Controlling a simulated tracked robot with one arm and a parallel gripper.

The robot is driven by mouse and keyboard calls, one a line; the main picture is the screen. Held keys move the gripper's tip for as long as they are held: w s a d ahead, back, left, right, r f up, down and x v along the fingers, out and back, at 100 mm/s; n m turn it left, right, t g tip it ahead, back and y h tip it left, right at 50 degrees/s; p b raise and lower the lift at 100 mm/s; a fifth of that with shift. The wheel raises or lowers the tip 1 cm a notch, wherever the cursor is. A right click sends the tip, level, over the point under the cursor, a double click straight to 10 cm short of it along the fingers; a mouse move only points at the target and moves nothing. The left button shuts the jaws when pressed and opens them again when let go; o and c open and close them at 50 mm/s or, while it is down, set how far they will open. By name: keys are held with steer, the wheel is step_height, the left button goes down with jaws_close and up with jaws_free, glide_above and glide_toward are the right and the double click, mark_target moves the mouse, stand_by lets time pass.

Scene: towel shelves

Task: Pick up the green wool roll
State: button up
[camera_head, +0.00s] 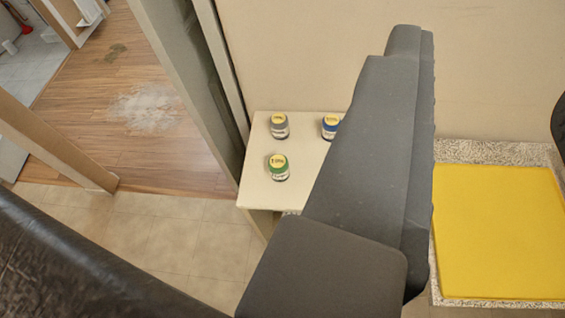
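A small, short roll-like or jar-like item with a green side and a yellow top label (278,167) stands upright on a cream table top (258,192). It is the only green one of the small items in view, and nothing hides it. I cannot make out whether it is wool. My dark grey gripper (408,50) reaches up through the middle right of the view. It is to the right of the green item and apart from it in the picture. Its fingers are not clearly distinguishable, and I see nothing held.
A grey item (279,125) and a blue item (330,126) with similar labels stand behind the green one. My gripper hides the table's right part. A yellow panel on a speckled surface (498,232) lies right. A wall stands behind. Open floor (190,240) lies left.

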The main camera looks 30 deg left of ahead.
steer(key=o, duration=0.6)
steer(key=shift+f, duration=0.1)
steer(key=shift+o, duration=0.5)
steer(key=w+f+n+g, duration=0.1)
steer(key=w+f, duration=0.6)
steer(key=f, duration=0.3)
steer(key=shift+w+a+y, duration=0.2)
steer(key=shift+w+y, duration=0.1)
steer(key=shift+y, duration=0.1)
steer(key=n+g+y, duration=0.3)
steer(key=n+y, duration=0.2)
glide_toward(279, 171)
steer(key=b+x, duration=0.1)
steer(key=x, duration=0.8)
steer(key=shift+w+f, duration=0.1)
steer(key=b+x, duration=0.1)
steer(key=x, duration=0.3)
steer(key=shift+a+f, duration=0.1)
steer(key=shift+w+a+f+m, duration=0.1)
steer(key=shift+w+a+m, duration=0.15)
steer(key=shift+w, duration=0.2)
